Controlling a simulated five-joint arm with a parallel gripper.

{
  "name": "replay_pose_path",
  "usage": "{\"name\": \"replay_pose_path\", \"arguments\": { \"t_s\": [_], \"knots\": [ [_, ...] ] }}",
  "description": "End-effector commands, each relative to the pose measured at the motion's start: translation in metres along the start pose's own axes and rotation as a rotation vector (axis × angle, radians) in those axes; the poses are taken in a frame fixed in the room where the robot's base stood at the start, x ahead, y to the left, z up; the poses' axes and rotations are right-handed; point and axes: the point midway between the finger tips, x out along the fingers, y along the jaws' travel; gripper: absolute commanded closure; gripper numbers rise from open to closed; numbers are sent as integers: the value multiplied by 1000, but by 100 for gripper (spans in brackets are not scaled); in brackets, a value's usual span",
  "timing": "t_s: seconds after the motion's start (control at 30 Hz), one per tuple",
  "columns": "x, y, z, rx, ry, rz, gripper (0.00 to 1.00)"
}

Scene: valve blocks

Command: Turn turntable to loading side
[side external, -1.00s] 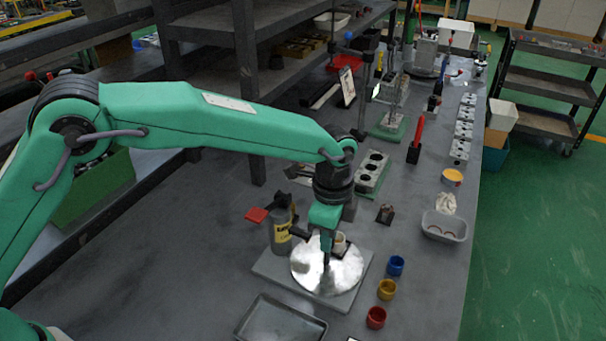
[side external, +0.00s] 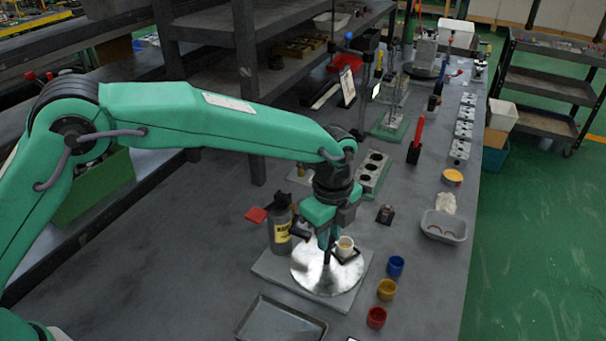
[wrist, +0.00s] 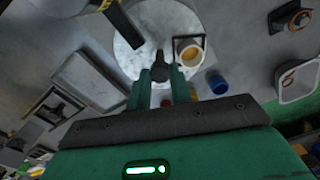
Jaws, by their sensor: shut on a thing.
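The turntable (side external: 318,274) is a round shiny metal disc on a square grey base plate (side external: 268,268). It also shows in the wrist view (wrist: 135,50). My gripper (side external: 326,260) points down at the disc's middle. In the wrist view its fingers (wrist: 161,84) are shut on a dark knob (wrist: 160,67) at the disc's centre. A small white cup (side external: 345,245) with a yellowish inside stands in a dark square holder on the disc, just right of my fingers; it also shows in the wrist view (wrist: 188,50). The fingertips are partly hidden in the side view.
A grey bottle (side external: 281,228) with a yellow label stands close behind left of the disc. Blue (side external: 396,265), yellow (side external: 387,289) and red (side external: 376,317) cups line the right. An empty grey tray (side external: 280,322) lies in front. The bench to the left is clear.

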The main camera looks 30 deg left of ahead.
Motion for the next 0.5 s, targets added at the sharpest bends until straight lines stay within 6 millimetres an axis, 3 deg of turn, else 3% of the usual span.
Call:
{"name": "replay_pose_path", "arguments": {
  "t_s": [0.5],
  "knots": [
    [-4,-1,-1,44,1,-5,100]
  ]
}}
